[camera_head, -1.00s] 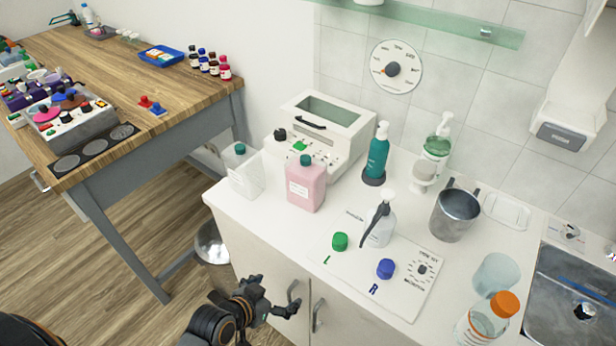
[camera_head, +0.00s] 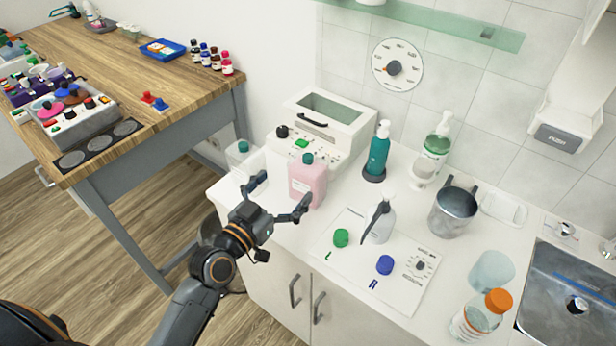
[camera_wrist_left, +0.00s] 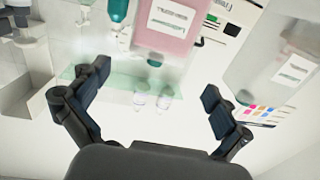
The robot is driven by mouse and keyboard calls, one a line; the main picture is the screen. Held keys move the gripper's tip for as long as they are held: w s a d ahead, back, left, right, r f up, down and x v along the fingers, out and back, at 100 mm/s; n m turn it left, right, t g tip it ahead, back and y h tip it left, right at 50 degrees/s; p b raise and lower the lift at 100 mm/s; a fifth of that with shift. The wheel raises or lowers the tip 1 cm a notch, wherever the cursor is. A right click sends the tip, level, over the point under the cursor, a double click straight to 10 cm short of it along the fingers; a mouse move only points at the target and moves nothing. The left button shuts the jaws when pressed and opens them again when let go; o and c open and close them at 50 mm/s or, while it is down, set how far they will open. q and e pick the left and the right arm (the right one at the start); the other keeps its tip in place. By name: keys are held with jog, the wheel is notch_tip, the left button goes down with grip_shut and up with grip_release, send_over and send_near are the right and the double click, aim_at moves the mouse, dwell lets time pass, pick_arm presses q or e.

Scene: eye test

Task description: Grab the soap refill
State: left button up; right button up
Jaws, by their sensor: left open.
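The soap refill appears to be the pink bottle (camera_head: 312,176) with a teal cap and a white label, upright near the counter's front left edge. My left gripper (camera_head: 281,191) is open and empty just in front of it, with one finger overlapping the bottle's lower part in the head view. In the left wrist view the pink bottle (camera_wrist_left: 168,42) is at the top, beyond the open fingers (camera_wrist_left: 158,82); no grip on it shows. My right gripper is not in view.
A clear bottle with a teal cap (camera_head: 240,160) stands close left of the pink one. A white device (camera_head: 335,112) is behind.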

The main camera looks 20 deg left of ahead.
aim_at(305, 164)
pick_arm(q)
jog(key=x, duration=0.3)
jog(key=shift+w, duration=0.3)
jog(key=x, duration=0.1)
jog(key=p+x, duration=0.1)
jog(key=x, duration=0.1)
jog(key=p+x, duration=0.1)
jog(key=shift+w+d+r, duration=0.25)
jog(key=shift+d+r, duration=0.1)
jog(key=shift+w+f, duration=0.1)
jog(key=shift+w, duration=0.25)
jog(key=shift+s, duration=0.1)
jog(key=shift+c, duration=0.4)
jog(key=c, duration=1.4)
